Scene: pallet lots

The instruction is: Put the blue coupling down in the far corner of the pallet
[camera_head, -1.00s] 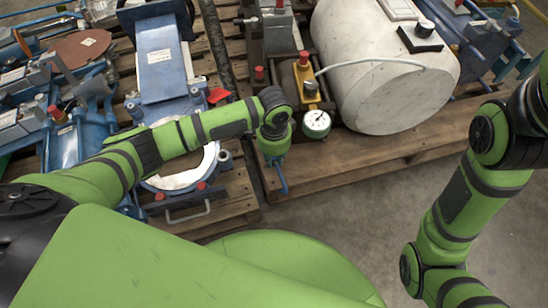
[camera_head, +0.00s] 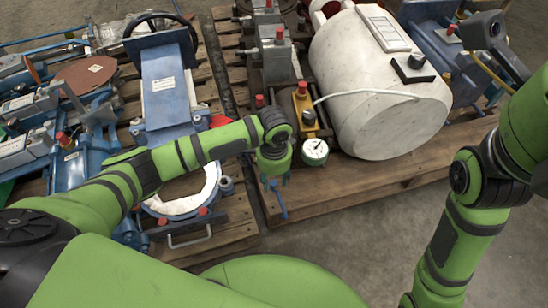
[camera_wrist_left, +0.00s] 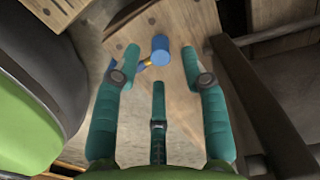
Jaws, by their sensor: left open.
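The blue coupling (camera_wrist_left: 160,48), with a yellow band, shows just past and between the fingertips in the left wrist view. It also shows in the head view as a thin blue piece (camera_head: 279,208) below my left gripper (camera_head: 276,181). It appears to lie on the bare wood near the front-left corner of the right-hand pallet (camera_head: 345,193). My right gripper is not in view.
A round gauge (camera_head: 314,152), a yellow block (camera_head: 304,104) and a white tank (camera_head: 375,85) stand close behind on the same pallet. A blue valve (camera_head: 167,90) with a white ring stands on the left pallet. Bare floor (camera_head: 375,230) lies in front.

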